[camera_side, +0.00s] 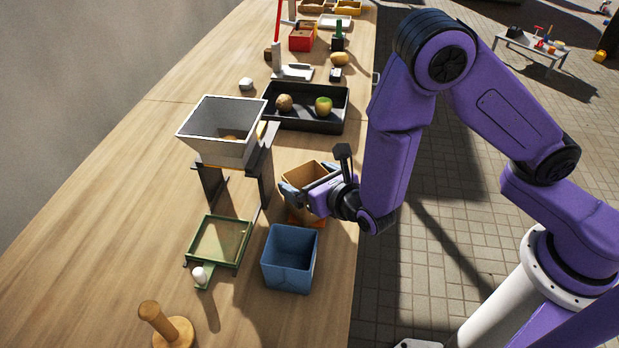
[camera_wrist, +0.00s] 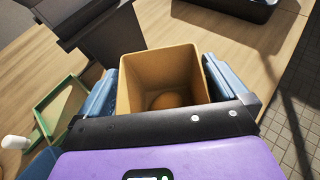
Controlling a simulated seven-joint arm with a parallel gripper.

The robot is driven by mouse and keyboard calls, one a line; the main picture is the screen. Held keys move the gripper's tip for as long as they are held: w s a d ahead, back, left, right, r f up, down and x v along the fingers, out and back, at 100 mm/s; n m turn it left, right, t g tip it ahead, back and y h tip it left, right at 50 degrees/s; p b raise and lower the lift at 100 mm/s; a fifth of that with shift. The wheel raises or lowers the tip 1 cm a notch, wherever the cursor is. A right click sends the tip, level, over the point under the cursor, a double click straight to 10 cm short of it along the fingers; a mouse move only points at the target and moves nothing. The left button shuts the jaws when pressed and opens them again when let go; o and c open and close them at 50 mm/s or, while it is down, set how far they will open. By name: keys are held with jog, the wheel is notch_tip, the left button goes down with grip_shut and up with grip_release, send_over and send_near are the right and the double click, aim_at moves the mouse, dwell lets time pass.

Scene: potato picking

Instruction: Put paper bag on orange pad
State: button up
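The paper bag (camera_side: 304,174) is a tan, open-topped box shape, upright, near the table's right edge. In the wrist view the paper bag (camera_wrist: 160,66) shows its open mouth, with a round brown thing (camera_wrist: 167,100) inside. My gripper (camera_side: 311,186) has its blue-grey fingers on opposite sides of the bag, seemingly pressed against it; the fingers also flank it in the wrist view (camera_wrist: 163,85). The orange pad (camera_side: 306,221) shows only partly, under the bag and gripper. I cannot tell whether the bag touches the pad.
A blue bin (camera_side: 290,273) stands just in front of the pad. A grey hopper (camera_side: 216,146) on a dark stand is to the left, with a green-framed tray (camera_side: 221,216) below. A black tray (camera_side: 305,121) with two round items lies behind. A wooden peg stand (camera_side: 174,334) is at front.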

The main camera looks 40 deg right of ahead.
jog(key=shift+s+r, duration=0.1)
jog(key=shift+r, duration=0.1)
jog(key=v, duration=1.2)
jog(key=s+d+r+m+g+h, duration=0.2)
jog(key=d+m+g+h, duration=0.15)
jog(key=d+m, duration=0.4)
jog(key=s+d+r+m+g+h, duration=0.2)
jog(key=d+m+g, duration=0.2)
jog(key=d+m, duration=0.4)
jog(key=s+d+r+m+g+y, duration=0.2)
jog(key=s+m+g+y, duration=0.4)
jog(key=s, duration=0.5)
jog(key=shift+r+m, duration=0.9)
jog(key=shift+m, duration=0.05)
